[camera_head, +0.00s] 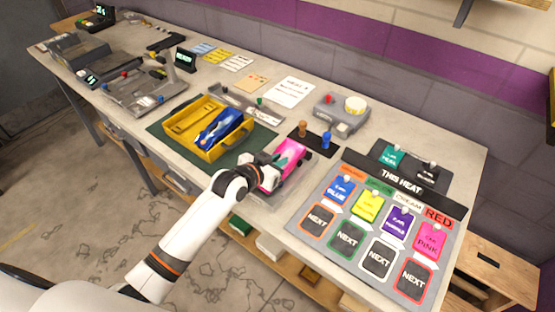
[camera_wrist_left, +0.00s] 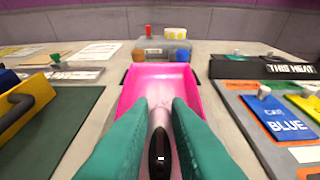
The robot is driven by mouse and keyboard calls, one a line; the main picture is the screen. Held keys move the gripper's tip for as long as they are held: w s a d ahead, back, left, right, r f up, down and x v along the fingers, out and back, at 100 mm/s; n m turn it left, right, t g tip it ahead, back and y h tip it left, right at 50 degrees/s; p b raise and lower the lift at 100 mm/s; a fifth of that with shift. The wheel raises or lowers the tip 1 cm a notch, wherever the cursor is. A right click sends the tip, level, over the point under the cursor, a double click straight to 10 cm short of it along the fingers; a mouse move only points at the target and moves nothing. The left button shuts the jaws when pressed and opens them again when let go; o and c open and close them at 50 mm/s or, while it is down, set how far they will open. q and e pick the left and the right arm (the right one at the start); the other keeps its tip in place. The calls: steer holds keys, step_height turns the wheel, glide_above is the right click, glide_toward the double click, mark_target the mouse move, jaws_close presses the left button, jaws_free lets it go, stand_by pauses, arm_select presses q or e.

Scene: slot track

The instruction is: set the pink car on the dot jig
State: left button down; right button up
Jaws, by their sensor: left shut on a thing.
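The pink car (camera_head: 294,146) is at the table's front edge, right of the yellow tray, with dark wheels at its sides. My left gripper (camera_head: 282,160) reaches it from the front and is shut on it. In the left wrist view, the green fingers of the gripper (camera_wrist_left: 160,112) close on the middle of the pink car (camera_wrist_left: 158,76), whose far end points away. I cannot tell whether the car touches the surface below. No fixture is clearly labelled as the dot jig; a grey fixture (camera_head: 342,117) with a red knob and a pale roll stands behind the car. My right gripper is not in view.
A yellow tray (camera_head: 232,152) with a blue car (camera_head: 220,130) stands on a green mat. Orange and blue pegs (camera_head: 326,141) stand behind the pink car. A board of coloured cards (camera_head: 345,210) lies to the right. A white note (camera_head: 290,92) lies at the back.

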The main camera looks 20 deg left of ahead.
arm_select(q)
steer(key=shift+f, duration=0.15)
steer(key=shift+f, duration=0.3)
steer(key=c, duration=1.4)
jaws_free()
steer(key=shift+o, duration=0.2)
steer(key=shift+r, duration=0.15)
steer(key=b+v, duration=0.1)
steer(key=v, duration=1.1)
steer(key=shift+r, duration=0.4)
